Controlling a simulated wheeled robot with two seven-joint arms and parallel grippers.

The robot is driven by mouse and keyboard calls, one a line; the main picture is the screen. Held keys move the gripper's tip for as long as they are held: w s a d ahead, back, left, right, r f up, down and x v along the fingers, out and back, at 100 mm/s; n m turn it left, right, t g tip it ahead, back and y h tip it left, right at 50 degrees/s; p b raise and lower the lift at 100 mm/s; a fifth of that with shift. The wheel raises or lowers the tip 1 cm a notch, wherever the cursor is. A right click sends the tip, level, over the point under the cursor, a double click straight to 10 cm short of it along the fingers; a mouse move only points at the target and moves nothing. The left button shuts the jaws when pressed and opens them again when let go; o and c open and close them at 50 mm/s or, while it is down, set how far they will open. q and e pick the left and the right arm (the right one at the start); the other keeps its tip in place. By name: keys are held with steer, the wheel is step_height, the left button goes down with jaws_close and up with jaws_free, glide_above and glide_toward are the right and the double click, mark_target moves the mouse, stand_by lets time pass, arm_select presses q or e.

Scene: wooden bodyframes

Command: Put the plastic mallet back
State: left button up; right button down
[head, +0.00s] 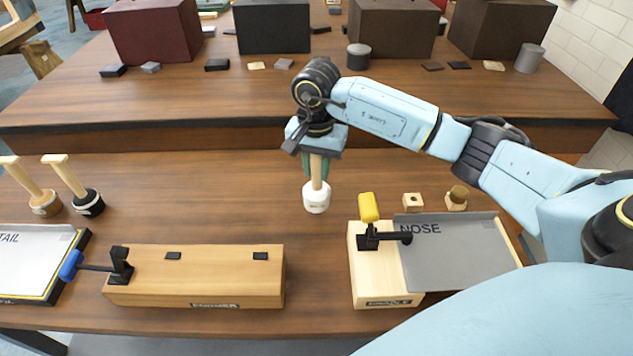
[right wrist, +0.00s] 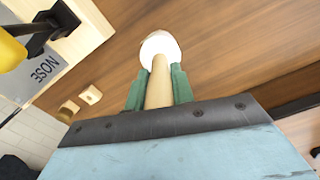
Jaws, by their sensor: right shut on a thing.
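My right gripper (head: 317,165) is shut on the wooden handle of the plastic mallet (head: 316,198), whose white head hangs downward above the front table. The right wrist view shows the white mallet head (right wrist: 160,46) beyond the green fingers of the gripper (right wrist: 159,88), with the pale handle between them. I cannot tell how far the head is from the table top. Two other mallets stand at the left with handles up and leaning left: one with a brown head (head: 45,205) and one with a black head (head: 90,204). My left gripper is not in view.
A wooden block (head: 200,275) with a blue-handled clamp lies at front left. A "NOSE" fixture (head: 455,255) with a yellow-handled clamp is at front right, with two small wooden pieces (head: 412,202) behind it. Dark boxes (head: 272,27) stand on the rear table. Table between the mallets is clear.

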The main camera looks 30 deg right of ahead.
mark_target(316, 180)
steer(key=shift+f, duration=1.85)
steer(key=shift+f, duration=0.2)
steer(key=c, duration=1.2)
jaws_free()
steer(key=shift+r, duration=0.1)
step_height(316, 180, up, 12)
steer(key=shift+r, duration=0.1)
